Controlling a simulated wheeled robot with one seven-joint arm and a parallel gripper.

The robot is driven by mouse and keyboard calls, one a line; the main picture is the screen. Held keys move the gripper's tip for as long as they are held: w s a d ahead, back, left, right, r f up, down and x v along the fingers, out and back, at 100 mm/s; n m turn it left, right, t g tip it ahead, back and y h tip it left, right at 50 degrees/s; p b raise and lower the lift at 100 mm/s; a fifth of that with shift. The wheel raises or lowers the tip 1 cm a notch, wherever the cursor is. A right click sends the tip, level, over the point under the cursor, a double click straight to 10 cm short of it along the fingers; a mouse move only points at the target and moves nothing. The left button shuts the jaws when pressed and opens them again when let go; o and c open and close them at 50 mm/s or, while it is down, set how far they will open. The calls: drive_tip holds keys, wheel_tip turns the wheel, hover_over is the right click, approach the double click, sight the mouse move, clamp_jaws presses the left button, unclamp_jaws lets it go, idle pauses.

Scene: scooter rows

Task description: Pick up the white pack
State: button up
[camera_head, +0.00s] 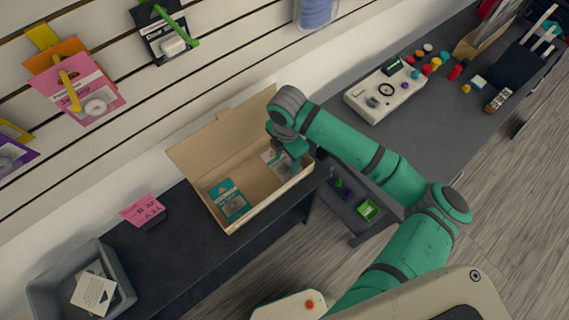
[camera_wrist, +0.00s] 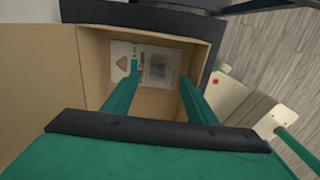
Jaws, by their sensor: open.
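The white pack (camera_wrist: 153,62) lies flat in an open cardboard box, with a beige triangle and a greyish square on its face. In the head view the white pack (camera_head: 272,160) shows only partly, at the box's right end, beside my arm. My gripper (camera_wrist: 160,75) is open and empty above it, fingers pointing down into the box. The left finger overlaps the pack in the wrist view and the right finger is near its right edge. My gripper also shows in the head view (camera_head: 291,158). I cannot tell how high the fingertips are.
The cardboard box (camera_head: 238,222) stands on a dark counter, lid raised at the back. A teal pack (camera_head: 226,199) lies in its left part. A pink sign (camera_head: 143,209) and a grey bin (camera_head: 51,293) stand left. A white device (camera_head: 372,99) is right.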

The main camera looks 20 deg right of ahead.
sight(286, 164)
drive_tip(key=f, duration=0.4)
drive_tip(key=shift+w, duration=0.25)
drive_tip(key=c, duration=1.2)
wheel_tip(286, 164, up, 10)
